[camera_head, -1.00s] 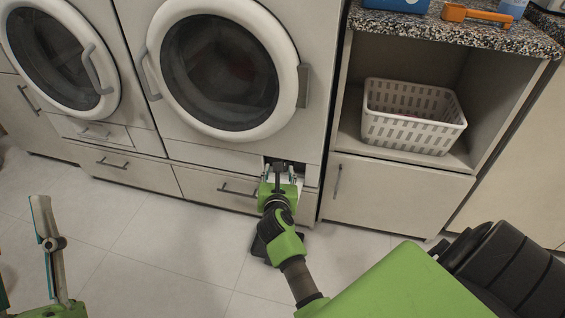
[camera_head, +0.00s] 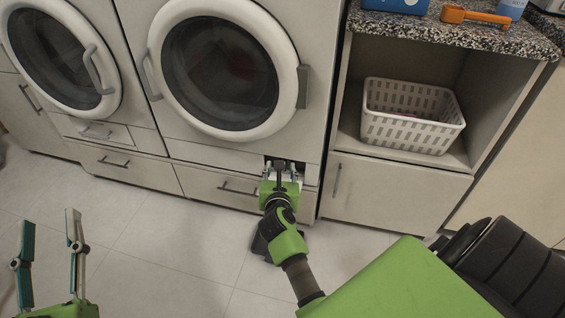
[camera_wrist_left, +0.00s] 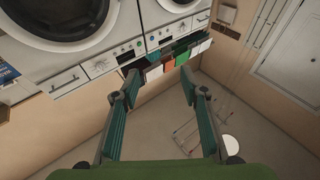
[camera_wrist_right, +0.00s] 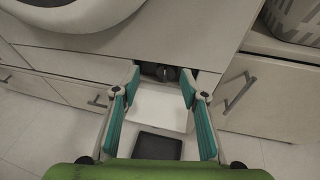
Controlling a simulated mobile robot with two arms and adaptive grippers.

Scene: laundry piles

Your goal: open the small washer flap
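The small washer flap (camera_wrist_right: 158,108) is a white panel low on the right-hand washer (camera_head: 225,150). In the right wrist view it is swung down and outward, below a dark recess (camera_wrist_right: 160,72) with a round dark part inside. My right gripper (camera_head: 281,172) is at this opening, with its fingers open on either side of the flap; contact cannot be made out. In the head view the gripper hides most of the flap. My left gripper (camera_head: 50,220) is open and empty over the floor at the lower left, away from the washer.
A dark flat object (camera_head: 264,243) lies on the floor below the flap. A drawer (camera_head: 215,187) is left of the flap, and a cabinet door (camera_head: 390,200) is to the right. A white basket (camera_head: 412,118) sits on the shelf above that door.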

